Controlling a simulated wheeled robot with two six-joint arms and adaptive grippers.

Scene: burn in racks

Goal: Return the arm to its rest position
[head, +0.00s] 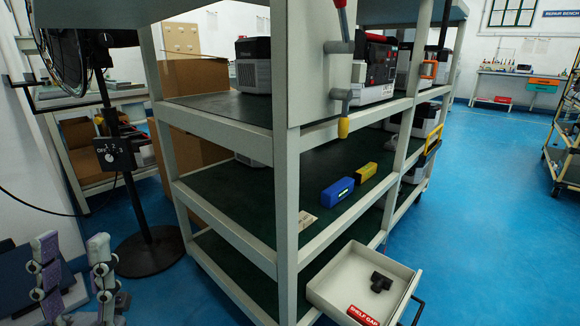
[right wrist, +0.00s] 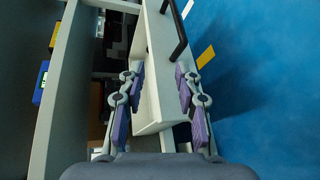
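My left gripper (head: 72,246) is at the lower left of the head view. Its two fingers point up and stand apart, with nothing between them. My right gripper (right wrist: 160,85) shows in the right wrist view with its purple-padded fingers apart. A white drawer (right wrist: 153,100) lies beyond and between those fingers; I cannot tell how near it is. The right gripper does not show in the head view. The open drawer (head: 340,290) in the head view carries a red "SHELF GAP" label (head: 363,316) and holds a small black part (head: 381,282).
A grey rack (head: 287,200) with dark green shelves fills the middle. A blue box (head: 337,192) and a yellow box (head: 366,173) lie on its middle shelf. A black fan stand (head: 148,250) stands at the left. Blue floor (head: 490,220) is clear at the right.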

